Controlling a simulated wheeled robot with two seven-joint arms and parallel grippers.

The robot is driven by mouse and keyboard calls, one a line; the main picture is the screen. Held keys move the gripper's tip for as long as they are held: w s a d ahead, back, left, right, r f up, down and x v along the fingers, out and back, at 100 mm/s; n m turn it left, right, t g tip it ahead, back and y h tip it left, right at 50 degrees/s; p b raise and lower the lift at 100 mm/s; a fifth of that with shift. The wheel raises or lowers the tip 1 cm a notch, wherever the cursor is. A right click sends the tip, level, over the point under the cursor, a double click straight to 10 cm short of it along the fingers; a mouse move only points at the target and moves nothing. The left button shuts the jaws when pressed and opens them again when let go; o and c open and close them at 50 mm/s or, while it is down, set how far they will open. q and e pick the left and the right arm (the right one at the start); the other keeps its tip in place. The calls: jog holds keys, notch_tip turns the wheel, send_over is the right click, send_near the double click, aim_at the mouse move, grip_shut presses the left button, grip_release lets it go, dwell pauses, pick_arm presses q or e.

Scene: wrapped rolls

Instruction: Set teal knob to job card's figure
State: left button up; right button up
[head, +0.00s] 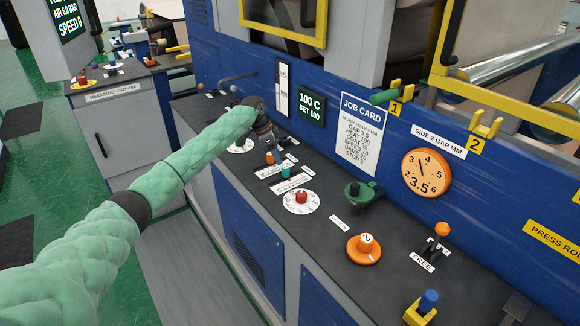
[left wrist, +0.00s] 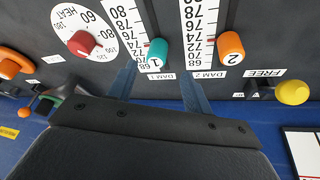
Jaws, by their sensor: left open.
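The teal knob (head: 286,171), marked 1, stands on the DAM 1 slide scale; it also shows in the left wrist view (left wrist: 157,52). It sits near the low end of the scale, about 70 to 72; the exact reading is unclear. My left gripper (head: 267,143) hangs over the panel. In the left wrist view my left gripper (left wrist: 158,80) is open, its fingers to either side of the teal knob's near end, not closed on it. The job card (head: 361,132) is on the blue wall; its small lines, including the dam figures, are hard to read.
The orange knob (left wrist: 230,46), marked 2, is close beside on DAM 2. A red HEAT knob (left wrist: 82,43) is on the other side. A yellow ball lever (left wrist: 292,92) stands by a FREE label.

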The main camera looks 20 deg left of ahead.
aim_at(285, 167)
pick_arm(q)
jog(key=shift+m, duration=0.8)
jog(key=p+x, duration=0.1)
jog(key=x, duration=0.2)
jog(key=p+x, duration=0.2)
jog(key=x, duration=0.1)
jog(key=shift+d, duration=0.4)
jog(key=shift+d+f, duration=0.2)
jog(key=shift+f, duration=0.3)
pick_arm(e)
jog(key=s+d+f+t, duration=0.1)
jog(key=s+d+f, duration=0.1)
jog(key=s+f, duration=0.1)
jog(key=shift+s+d+f, duration=0.2)
jog(key=shift+d+f, duration=0.05)
jog(key=shift+f, duration=0.4)
pick_arm(q)
grip_shut()
jog(key=shift+w, duration=0.1)
pick_arm(e)
jog(key=shift+w+d+f, duration=0.1)
jog(key=shift+w, duration=0.05)
